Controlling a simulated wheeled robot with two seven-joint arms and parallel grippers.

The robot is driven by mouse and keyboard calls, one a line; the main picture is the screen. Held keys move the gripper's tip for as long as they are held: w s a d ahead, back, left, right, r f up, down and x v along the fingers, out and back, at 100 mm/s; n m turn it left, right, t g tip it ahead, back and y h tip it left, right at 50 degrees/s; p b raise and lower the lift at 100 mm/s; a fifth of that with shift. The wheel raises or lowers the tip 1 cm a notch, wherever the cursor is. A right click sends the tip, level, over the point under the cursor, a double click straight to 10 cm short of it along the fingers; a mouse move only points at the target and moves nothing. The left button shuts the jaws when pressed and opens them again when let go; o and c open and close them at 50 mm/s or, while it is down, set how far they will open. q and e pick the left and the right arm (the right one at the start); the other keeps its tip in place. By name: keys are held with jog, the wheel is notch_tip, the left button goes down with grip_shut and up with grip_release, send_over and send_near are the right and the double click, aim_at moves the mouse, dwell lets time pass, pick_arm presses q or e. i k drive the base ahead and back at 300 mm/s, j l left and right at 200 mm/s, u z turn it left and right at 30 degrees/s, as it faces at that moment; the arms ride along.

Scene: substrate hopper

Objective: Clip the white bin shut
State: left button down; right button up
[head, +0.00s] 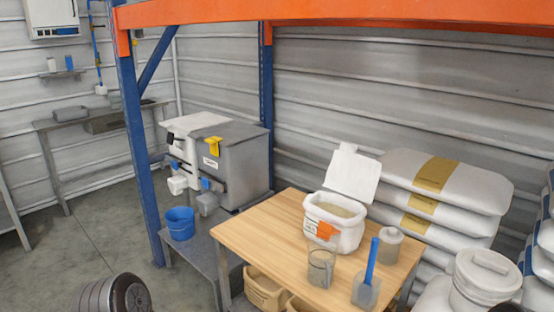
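The white bin (350,236) stands on the wooden table with its white lid (352,174) swung up and open at the back. Pale beige material shows inside it. An orange patch (326,231) is on its front; I cannot tell whether it is a label or a clip. A second white container (182,148) stands beside a grey bin (243,165) at the left, on a low grey bench. A yellow clip-like piece (212,145) sits at the grey bin's upper front edge. Neither of my grippers is recognizable in view.
On the wooden table (270,232) stand a clear beaker (321,268), a grey jar (387,246) and a blue-handled scoop (367,284). White sacks (445,180) are stacked behind. A blue bucket (180,223) is on the bench. A blue rack post (138,150) stands at left.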

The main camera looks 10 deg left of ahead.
aim_at(171, 137)
jog(key=i+j, duration=0.15)
jog(key=j, duration=0.25)
jog(key=i+j, duration=0.2)
jog(key=j, duration=0.2)
jog(key=i+j, duration=0.15)
jog(key=j, duration=0.25)
jog(key=i+j+z, duration=0.1)
jog(key=j, duration=0.35)
jog(key=i+j, duration=0.25)
jog(key=j, duration=0.15)
jog(key=i+j, duration=0.15)
jog(key=j, duration=0.25)
jog(key=i+j, duration=0.15)
jog(key=j, duration=0.3)
jog(key=i+j+z, duration=0.1)
jog(key=j, duration=0.3)
jog(key=i+j, duration=0.1)
jog(key=j, duration=0.4)
jog(key=i+j, duration=0.1)
jog(key=j, duration=0.35)
